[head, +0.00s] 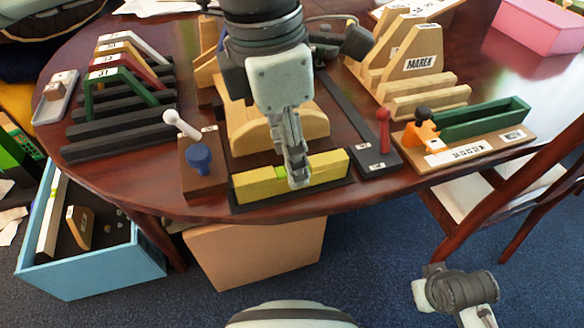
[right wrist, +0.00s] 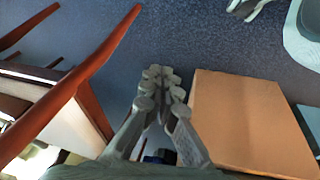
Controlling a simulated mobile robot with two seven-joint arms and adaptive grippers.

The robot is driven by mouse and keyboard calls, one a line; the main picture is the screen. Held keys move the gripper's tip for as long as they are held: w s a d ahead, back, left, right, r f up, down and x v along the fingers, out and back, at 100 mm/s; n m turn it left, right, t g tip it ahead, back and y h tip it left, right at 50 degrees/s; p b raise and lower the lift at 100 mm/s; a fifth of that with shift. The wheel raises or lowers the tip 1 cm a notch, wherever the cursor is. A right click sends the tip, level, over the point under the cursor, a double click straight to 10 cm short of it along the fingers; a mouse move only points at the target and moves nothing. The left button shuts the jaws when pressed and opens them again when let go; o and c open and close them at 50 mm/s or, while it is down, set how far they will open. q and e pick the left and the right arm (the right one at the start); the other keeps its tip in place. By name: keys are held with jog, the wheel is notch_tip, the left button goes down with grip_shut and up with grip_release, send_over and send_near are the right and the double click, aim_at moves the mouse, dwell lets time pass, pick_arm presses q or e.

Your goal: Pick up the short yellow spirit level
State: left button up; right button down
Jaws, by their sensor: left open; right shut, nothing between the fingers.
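The short yellow spirit level (head: 325,167) lies on a dark base at the near edge of the table, with a green vial near its middle. My left gripper (head: 297,172) is open and points down at the level, right of the vial. One finger shows in front of the level's near side; the far finger is hidden, and I cannot tell whether either touches. The right wrist view shows my right gripper (right wrist: 160,78) shut and empty above the blue floor, away from the level.
A block with white and blue knobs (head: 199,160) stands left of the level. A dark strip with a red knob (head: 384,130) and a board with a green trough (head: 486,118) stand right. Wooden saddle pieces (head: 412,62) stand behind. A cardboard box (head: 255,252) is below the table edge.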

pick_arm(q)
jog(key=f, duration=0.3)
jog(key=shift+d+f, duration=0.2)
grip_shut()
